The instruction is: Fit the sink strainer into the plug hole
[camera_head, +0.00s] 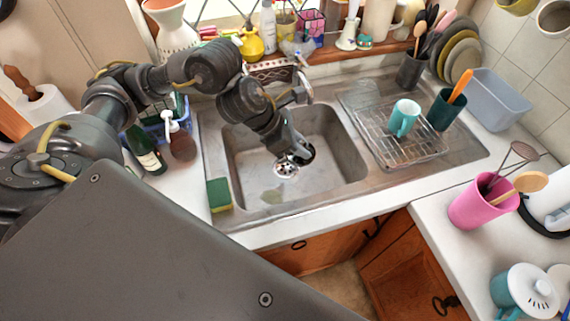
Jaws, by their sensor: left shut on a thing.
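My left gripper (295,156) reaches down into the steel sink basin (247,168) from the upper left. It is shut on the sink strainer (285,168), a small round silver disc with dark holes. The strainer shows just below and left of the fingertips. The dark round plug hole (308,153) shows right beside the fingers, partly hidden by them. The strainer appears beside the hole rather than in it; its height above the basin floor cannot be told. My right gripper is not in view.
A green and yellow sponge (219,195) lies on the sink's front left rim. A wire rack with a teal mug (404,117) stands on the drainer at right. The tap (303,88) rises behind the basin, near my arm. The basin's right side is clear.

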